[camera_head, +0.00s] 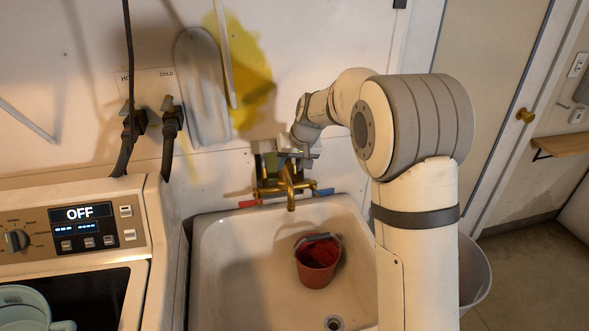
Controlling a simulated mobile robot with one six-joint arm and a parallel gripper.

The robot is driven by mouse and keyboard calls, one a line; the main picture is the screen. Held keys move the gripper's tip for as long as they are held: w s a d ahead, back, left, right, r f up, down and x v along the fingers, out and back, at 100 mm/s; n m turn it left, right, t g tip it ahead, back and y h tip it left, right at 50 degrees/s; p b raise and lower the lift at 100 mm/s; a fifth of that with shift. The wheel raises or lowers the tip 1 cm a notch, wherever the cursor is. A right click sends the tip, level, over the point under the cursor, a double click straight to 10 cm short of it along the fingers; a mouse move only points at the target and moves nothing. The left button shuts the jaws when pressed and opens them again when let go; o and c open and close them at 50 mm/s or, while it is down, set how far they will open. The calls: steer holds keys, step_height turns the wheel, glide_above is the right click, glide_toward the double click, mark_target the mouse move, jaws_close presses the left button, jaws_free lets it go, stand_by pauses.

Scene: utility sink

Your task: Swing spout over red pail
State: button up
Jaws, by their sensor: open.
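The brass faucet (282,183) is on the wall side of the white sink, with a red handle at its left and a blue handle at its right. Its spout (291,201) points toward the front and ends above the back part of the basin. The red pail (318,265) stands upright in the basin, in front of the spout tip and a little to its right. My gripper (281,164) is open at the top of the faucet, close behind the spout. Its fingers are small here, and I cannot tell if they touch the brass.
The white sink (222,270) has free basin floor left of the pail and a drain (333,323) at the front. A washing machine (165,240) with an "OFF" display stands at left. A pale bin (474,270) is at right, partly behind my arm. Hoses hang on the wall.

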mark_target(287, 172)
steer(key=shift+x, duration=1.65)
steer(key=shift+c, duration=0.2)
jaws_close()
